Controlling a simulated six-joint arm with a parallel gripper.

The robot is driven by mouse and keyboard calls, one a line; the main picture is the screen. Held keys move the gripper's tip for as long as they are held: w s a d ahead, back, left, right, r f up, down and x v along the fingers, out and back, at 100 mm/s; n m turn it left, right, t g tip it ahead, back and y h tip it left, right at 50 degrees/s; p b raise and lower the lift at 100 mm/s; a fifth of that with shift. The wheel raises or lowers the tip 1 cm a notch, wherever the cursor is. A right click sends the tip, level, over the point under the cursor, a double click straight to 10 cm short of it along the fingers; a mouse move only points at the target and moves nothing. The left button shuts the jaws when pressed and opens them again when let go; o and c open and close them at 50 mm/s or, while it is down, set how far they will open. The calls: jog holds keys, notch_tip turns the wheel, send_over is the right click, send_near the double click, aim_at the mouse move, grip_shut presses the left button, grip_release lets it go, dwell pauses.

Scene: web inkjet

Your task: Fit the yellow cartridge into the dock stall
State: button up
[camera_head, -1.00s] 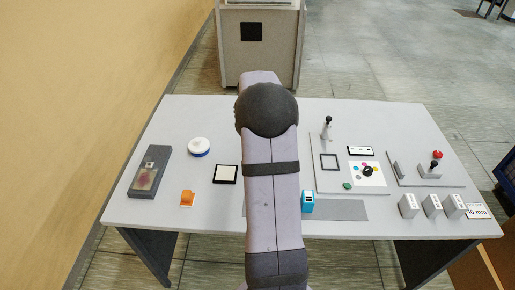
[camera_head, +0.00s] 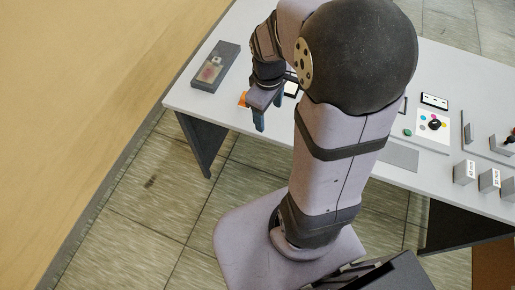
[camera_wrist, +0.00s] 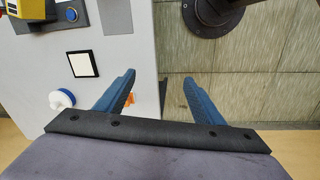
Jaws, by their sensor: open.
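My gripper (camera_wrist: 159,78) is open and empty, its blue fingers spread on either side of the table's front edge in the wrist view. In the head view my gripper (camera_head: 259,118) hangs at the table's front left. A small orange piece (camera_head: 243,99) lies there, partly hidden by it. In the wrist view the orange piece (camera_wrist: 133,98) shows just beside the left finger. A yellow block (camera_wrist: 30,8) is cut off at the wrist view's top left, by a dark body with a blue button (camera_wrist: 71,14); I cannot tell whether it is the cartridge or seated. The dock stall is not clearly visible.
A black-framed white square (camera_wrist: 82,64) and a white-and-blue round thing (camera_wrist: 61,98) lie on the table (camera_wrist: 120,50). A dark grey tray (camera_head: 215,65) is at the far left. Grey blocks (camera_head: 464,172) stand at the right. Floor shows beyond the front edge.

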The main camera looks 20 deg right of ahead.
jog(key=s+a+f+m, duration=0.1)
jog(key=s+a+m, duration=0.5)
jog(key=s, duration=0.3)
jog(key=shift+a+f+m+g+y, duration=0.3)
jog(key=shift+a+g+y, duration=0.1)
jog(key=shift+a, duration=0.25)
jog(key=shift+c, duration=1.1)
